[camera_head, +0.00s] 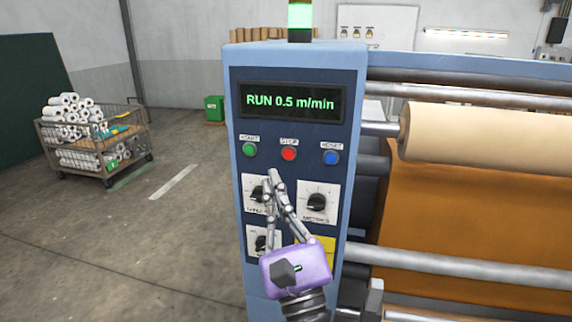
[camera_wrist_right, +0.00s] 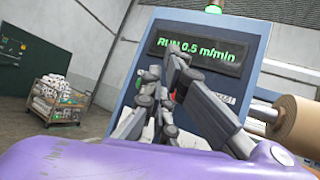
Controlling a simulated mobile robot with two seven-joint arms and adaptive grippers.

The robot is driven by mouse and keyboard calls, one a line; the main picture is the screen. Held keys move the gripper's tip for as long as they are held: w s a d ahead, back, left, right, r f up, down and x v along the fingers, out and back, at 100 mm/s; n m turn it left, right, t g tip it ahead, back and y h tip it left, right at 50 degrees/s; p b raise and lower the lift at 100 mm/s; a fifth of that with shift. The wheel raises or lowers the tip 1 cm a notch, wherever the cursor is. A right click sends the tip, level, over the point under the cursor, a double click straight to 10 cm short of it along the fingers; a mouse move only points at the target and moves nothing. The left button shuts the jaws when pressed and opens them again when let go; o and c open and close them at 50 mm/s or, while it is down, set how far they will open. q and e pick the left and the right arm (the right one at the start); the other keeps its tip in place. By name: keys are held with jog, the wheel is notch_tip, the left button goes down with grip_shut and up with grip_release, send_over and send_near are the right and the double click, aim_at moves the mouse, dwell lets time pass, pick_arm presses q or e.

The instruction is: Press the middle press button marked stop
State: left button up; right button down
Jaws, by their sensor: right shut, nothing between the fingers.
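The red stop button (camera_head: 289,154) sits in the middle of a row of three on the blue control panel (camera_head: 292,222). The green start button (camera_head: 249,150) is to its left and the blue reset button (camera_head: 331,158) to its right. My right gripper (camera_head: 274,175) is shut and empty, its fingertips just below the red button in the head view. I cannot tell how far they are from the panel. In the right wrist view the fingers (camera_wrist_right: 175,62) cover most of the button row, with a bit of red showing between them. My left gripper is not in view.
The display (camera_head: 290,102) reads RUN 0.5 m/min, and a green lamp (camera_head: 300,16) is lit on top. Black knobs (camera_head: 318,202) sit below the buttons. Press rollers with brown material (camera_head: 470,210) are at right. A cart of rolls (camera_head: 90,140) stands at left on open floor.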

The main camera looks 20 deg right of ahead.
aim_at(288, 160)
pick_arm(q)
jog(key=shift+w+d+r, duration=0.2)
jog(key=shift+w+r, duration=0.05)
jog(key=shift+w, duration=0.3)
pick_arm(e)
notch_tip(288, 160, up, 2)
jog(key=m+h, duration=0.1)
jog(key=m, duration=0.1)
jog(key=shift+d+m, duration=0.15)
jog(key=shift+m, duration=0.25)
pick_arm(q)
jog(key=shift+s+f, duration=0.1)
pick_arm(e)
jog(key=shift+w, duration=0.15)
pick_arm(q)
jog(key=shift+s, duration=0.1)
pick_arm(e)
jog(key=w+d, duration=0.1)
jog(key=w, duration=0.1)
jog(key=w+d, duration=0.4)
jog(key=w, duration=0.1)
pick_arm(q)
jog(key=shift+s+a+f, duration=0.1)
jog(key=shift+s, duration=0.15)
